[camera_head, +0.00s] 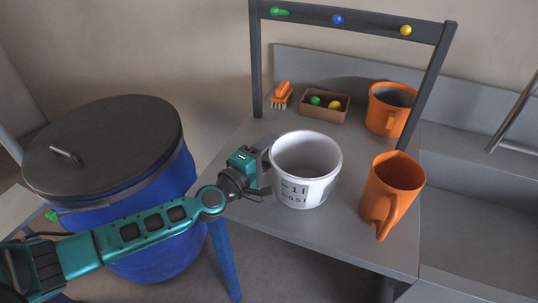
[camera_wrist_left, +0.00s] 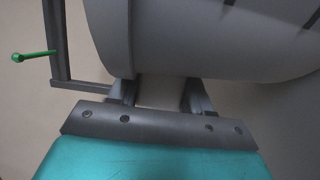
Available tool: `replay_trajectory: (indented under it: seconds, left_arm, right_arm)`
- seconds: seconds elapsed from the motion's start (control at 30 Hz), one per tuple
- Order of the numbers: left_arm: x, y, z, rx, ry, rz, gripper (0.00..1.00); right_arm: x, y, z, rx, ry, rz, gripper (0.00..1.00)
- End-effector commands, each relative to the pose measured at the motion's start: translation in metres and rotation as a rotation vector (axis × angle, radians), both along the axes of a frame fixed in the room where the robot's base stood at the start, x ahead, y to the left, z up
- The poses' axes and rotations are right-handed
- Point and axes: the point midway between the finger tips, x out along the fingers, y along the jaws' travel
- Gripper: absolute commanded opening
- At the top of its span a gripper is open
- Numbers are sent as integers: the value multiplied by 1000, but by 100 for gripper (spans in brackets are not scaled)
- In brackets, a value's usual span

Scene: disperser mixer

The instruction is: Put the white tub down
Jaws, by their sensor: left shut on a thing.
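The white tub (camera_head: 306,168) has black volume marks on its front and is upright over the left part of the grey table (camera_head: 345,242). My left gripper (camera_head: 265,163) is at the tub's left side and shut on its wall. In the left wrist view the tub (camera_wrist_left: 205,35) fills the upper part of the picture, with the gripper fingers (camera_wrist_left: 160,97) at its edge. I cannot tell whether the tub's base touches the table. The tub's front hides where its base meets the top. My right gripper is not in view.
An orange jug (camera_head: 392,188) stands close to the tub's right. Behind are another orange jug (camera_head: 390,108), a brown tray (camera_head: 324,110) with coloured balls and an orange brush (camera_head: 282,95). A dark frame (camera_head: 355,20) spans the table. A lidded blue barrel (camera_head: 160,225) stands left.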

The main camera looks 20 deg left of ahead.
Motion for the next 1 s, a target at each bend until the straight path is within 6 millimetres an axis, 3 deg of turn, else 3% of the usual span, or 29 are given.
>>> replay_trajectory:
  seconds: [0.27,0.3,0.53,0.87,1.0]
  left_arm:
    - [0,0,-2,-2,-2,1,0]
    - [0,0,-2,0,-1,1,50]
    - [0,0,-2,0,0,0,72]
    - [0,0,3,0,-1,0,74]
    - [-15,5,1,1,3,0,74]
  right_arm:
    - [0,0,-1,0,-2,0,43]
    - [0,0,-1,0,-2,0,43]
    - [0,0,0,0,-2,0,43]
    - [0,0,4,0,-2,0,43]
    - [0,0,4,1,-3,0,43]
